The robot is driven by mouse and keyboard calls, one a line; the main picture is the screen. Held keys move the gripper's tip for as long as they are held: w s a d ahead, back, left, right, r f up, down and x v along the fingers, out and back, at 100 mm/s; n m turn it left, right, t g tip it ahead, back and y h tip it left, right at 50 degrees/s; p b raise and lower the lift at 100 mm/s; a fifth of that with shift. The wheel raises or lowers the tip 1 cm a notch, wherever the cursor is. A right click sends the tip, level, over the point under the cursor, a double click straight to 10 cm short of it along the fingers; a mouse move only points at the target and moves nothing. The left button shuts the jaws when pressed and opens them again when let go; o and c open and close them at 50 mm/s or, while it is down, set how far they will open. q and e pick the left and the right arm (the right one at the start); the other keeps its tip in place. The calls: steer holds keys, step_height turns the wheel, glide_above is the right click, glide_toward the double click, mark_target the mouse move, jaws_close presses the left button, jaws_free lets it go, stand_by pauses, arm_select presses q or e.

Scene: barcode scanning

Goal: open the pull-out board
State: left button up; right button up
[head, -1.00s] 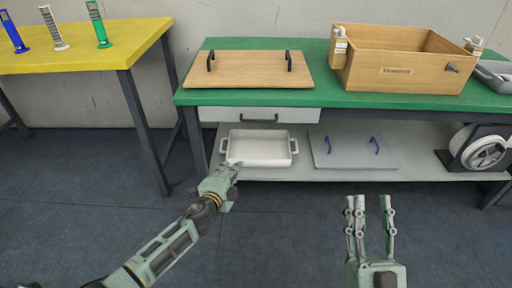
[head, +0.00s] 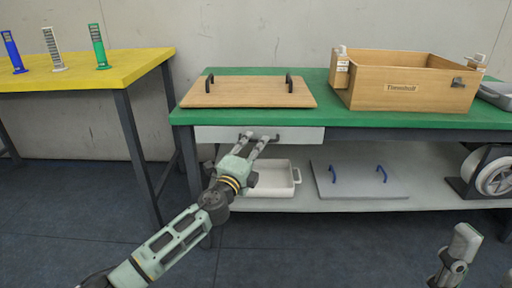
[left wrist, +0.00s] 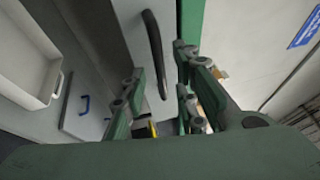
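The pull-out board (head: 305,134) is a pale grey front under the green tabletop, flush below its edge. Its dark bar handle (left wrist: 155,50) shows in the left wrist view. My left gripper (head: 261,138) is at the handle, with its fingers apart. In the left wrist view, the left gripper (left wrist: 161,85) has fingers on both sides of the handle's line; whether they touch it is unclear. My right gripper (head: 466,245) is only partly in view at the lower right, away from the board.
On the green table (head: 330,112) are a wooden board with handles (head: 245,93) and a wooden box (head: 410,85). The lower shelf holds a white tray (head: 285,190) and a grey lid with blue handles (head: 350,182). A yellow table (head: 90,76) stands at left.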

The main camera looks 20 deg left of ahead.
arm_select(q)
steer(key=shift+w+d+r, duration=0.1)
steer(key=shift+w+r, duration=0.05)
steer(key=shift+w, duration=0.55)
steer(key=shift+c, duration=0.6)
jaws_close()
